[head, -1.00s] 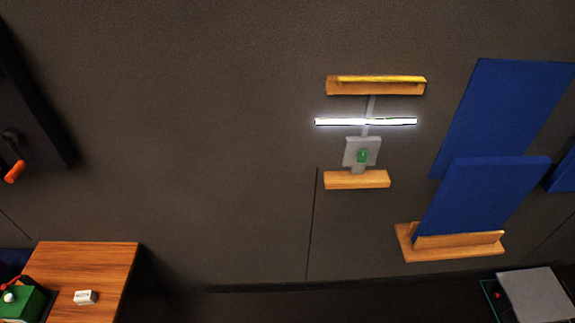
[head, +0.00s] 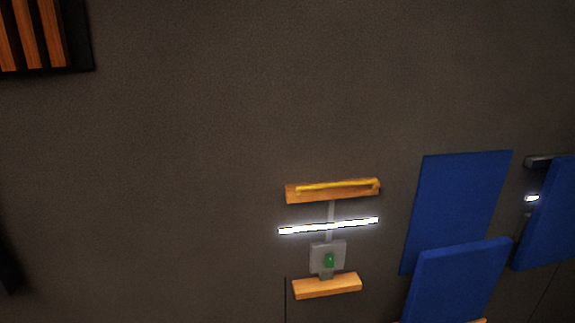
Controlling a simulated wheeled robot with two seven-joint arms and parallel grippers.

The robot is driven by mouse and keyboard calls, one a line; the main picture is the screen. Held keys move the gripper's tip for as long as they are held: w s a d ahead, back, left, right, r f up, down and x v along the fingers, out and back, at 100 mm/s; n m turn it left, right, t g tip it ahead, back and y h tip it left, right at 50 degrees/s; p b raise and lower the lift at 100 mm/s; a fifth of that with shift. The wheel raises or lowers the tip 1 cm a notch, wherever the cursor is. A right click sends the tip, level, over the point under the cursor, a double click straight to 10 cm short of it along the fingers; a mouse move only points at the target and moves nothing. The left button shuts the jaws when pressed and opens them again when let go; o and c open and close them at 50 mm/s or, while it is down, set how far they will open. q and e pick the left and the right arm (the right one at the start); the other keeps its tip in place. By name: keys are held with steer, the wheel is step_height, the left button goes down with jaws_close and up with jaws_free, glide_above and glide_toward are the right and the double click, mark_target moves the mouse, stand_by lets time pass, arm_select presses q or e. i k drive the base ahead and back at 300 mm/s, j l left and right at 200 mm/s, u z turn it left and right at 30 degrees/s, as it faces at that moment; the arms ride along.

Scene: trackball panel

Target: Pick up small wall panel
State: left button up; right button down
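Several blue panels show at the right of the head view. The lower blue panel (head: 455,280) stands in front of the upper blue panel (head: 458,205) and overlaps its lower part. A third blue panel (head: 550,215) is cut off by the right edge. A small grey plate with a green knob (head: 329,260) is on the wall between two wooden ledges. I cannot tell which of these is the small wall panel. Neither of my grippers is in view.
A bright light bar (head: 328,226) crosses the wall under the upper wooden ledge (head: 333,191), which carries a yellow rod. The lower wooden ledge (head: 327,286) is below the grey plate. A dark frame with orange slats (head: 38,36) is at top left. The wall between is bare.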

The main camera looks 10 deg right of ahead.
mark_target(455, 284)
steer(key=z, duration=1.35)
